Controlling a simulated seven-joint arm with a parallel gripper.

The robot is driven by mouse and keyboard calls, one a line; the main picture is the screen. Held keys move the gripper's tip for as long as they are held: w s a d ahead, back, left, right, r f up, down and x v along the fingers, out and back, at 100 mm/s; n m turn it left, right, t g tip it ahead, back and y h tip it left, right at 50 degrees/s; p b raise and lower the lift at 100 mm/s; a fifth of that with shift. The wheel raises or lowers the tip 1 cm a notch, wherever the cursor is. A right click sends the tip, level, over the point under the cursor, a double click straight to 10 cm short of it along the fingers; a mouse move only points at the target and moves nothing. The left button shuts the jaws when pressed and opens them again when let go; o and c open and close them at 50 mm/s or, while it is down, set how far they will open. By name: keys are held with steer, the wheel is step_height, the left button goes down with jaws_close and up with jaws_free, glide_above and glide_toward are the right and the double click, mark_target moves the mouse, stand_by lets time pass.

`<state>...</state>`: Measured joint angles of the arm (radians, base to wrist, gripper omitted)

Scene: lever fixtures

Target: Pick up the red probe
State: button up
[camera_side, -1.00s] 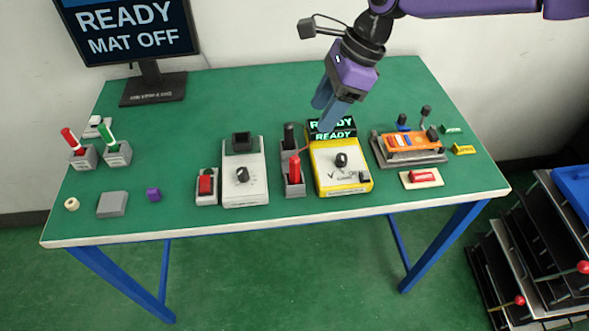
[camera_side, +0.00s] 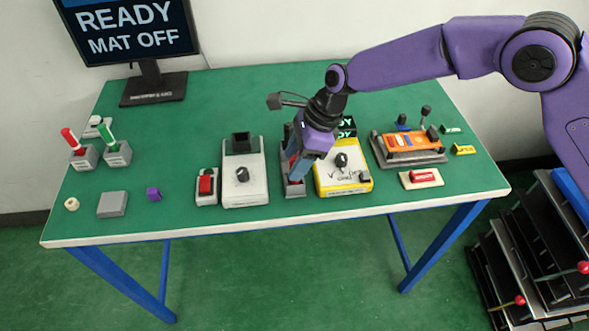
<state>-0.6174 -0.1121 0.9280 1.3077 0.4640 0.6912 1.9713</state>
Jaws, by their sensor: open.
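The red probe (camera_side: 292,178) stands in the front slot of a grey holder (camera_side: 296,191), left of the yellow meter. It is mostly hidden by my gripper, with only a little red showing. The black probe in the rear slot is largely hidden behind my gripper.
The yellow meter (camera_side: 343,182) stands close on the right and a white device with a black knob (camera_side: 243,174) close on the left. An orange board fixture (camera_side: 412,145) is farther right. The green mat is clear behind the devices.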

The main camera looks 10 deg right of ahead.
steer(key=shift+x, duration=1.4)
steer(key=shift+c, duration=0.3)
jaws_close()
steer(key=shift+r, duration=0.1)
